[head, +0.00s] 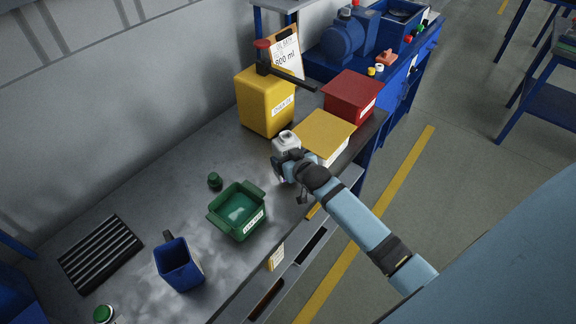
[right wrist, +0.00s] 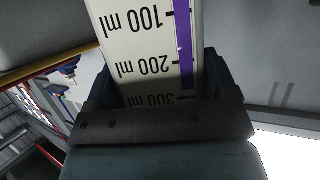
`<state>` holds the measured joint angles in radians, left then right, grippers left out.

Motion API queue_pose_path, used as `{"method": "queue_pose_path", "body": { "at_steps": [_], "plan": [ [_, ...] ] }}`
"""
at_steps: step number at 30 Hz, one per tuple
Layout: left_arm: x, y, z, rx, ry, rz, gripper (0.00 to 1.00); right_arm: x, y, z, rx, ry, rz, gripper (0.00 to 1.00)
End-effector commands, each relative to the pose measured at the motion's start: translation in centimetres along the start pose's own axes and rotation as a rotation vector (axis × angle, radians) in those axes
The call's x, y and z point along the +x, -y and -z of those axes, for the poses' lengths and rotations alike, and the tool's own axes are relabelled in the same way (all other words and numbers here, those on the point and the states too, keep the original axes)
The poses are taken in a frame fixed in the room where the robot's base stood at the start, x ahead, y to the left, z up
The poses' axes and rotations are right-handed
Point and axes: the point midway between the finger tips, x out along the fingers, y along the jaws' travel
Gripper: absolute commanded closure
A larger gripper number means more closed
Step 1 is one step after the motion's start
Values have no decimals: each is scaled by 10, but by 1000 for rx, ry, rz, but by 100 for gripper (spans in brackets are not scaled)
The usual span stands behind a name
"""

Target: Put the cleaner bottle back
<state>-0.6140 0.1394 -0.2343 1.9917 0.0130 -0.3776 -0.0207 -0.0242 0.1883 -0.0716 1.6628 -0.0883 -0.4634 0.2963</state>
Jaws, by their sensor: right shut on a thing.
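The white cleaner bottle (head: 287,140) is at the bench's right-hand edge in the head view, beside the yellow-lidded box, its neck up. In the right wrist view the bottle (right wrist: 145,45) shows a millilitre scale and a purple stripe. My right gripper (head: 284,163) is shut on the bottle; its fingers stand on both sides of it in the wrist view. Its lower part is hidden by the gripper, so I cannot tell whether it touches the bench. My left gripper is not in view.
A green bin (head: 237,211), a small green cap-like piece (head: 215,181), a blue jug (head: 178,265) and a black grate (head: 100,254) are on the bench. A yellow canister (head: 265,101), a yellow-lidded box (head: 325,133) and a red box (head: 351,96) stand behind the bottle.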

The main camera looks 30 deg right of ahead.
Motion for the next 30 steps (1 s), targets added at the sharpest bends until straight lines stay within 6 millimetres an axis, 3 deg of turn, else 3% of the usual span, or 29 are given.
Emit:
{"method": "queue_pose_path", "body": {
  "at_steps": [9, 20, 21, 23, 30],
  "plan": [
    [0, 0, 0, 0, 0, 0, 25, 14, 0, -33, 1, 0, 0, 78],
    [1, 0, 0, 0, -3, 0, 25, 15, 0, -36, 1, -1, 0, 78],
    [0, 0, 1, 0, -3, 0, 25, 14, 0, -36, 1, 0, 0, 12],
    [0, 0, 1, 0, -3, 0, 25, 14, 0, -36, 1, 0, 0, 0],
    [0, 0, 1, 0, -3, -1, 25, 14, 0, -35, 0, 1, 0, 0]
  ]
}}
